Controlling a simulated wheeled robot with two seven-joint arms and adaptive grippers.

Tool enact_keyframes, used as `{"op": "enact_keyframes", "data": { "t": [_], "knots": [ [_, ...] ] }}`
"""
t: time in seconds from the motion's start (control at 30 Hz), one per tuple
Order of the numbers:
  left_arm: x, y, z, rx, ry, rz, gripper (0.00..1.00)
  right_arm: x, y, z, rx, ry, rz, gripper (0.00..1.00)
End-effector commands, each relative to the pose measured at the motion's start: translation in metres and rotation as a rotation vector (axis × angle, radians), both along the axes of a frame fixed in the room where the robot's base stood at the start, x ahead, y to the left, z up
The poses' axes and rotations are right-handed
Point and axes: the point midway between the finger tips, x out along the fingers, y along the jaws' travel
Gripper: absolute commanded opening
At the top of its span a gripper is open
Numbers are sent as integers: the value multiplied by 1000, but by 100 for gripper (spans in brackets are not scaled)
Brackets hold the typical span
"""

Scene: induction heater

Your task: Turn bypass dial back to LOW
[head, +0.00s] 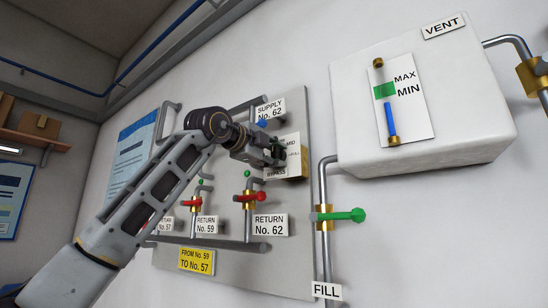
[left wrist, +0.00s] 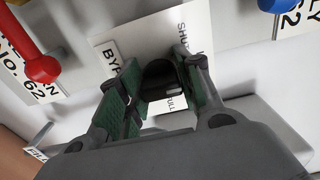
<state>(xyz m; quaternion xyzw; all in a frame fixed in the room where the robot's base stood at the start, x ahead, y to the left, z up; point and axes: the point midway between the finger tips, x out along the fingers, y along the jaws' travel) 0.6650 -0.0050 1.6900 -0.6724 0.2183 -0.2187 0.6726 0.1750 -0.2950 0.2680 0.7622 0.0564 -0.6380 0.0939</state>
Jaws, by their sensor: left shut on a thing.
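The bypass dial (left wrist: 160,78) is a black knob in front of a white plate (left wrist: 190,32) in the left wrist view. My left gripper (left wrist: 156,88) has its green-padded fingers on both sides of the dial and is shut on it. The gripper hides the dial and the LOW end of the scale there, so I cannot tell the dial's setting. My right gripper is not in view.
Below the dial are red-handled return valves (head: 250,197) and pipes on a grey panel (head: 295,225). A blue handle (head: 262,124) is close above my gripper. To the right are a green fill valve (head: 340,215) and a white tank (head: 465,120) with a gauge.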

Motion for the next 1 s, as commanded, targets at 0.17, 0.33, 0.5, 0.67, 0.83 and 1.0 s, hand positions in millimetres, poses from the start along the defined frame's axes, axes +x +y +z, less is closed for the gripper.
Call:
{"op": "enact_keyframes", "data": {
  "t": [0.17,0.33,0.5,0.67,0.83,1.0],
  "knots": [
    [0,1,0,-2,1,0,11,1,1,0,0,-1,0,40],
    [0,1,0,-2,1,1,36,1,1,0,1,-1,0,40],
    [0,0,0,-1,1,1,57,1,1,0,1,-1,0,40],
    [0,0,0,-1,1,0,57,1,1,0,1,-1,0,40],
    [0,0,0,1,1,0,57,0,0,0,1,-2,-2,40],
    [-3,2,0,0,0,0,57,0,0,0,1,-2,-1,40]
  ]
}}
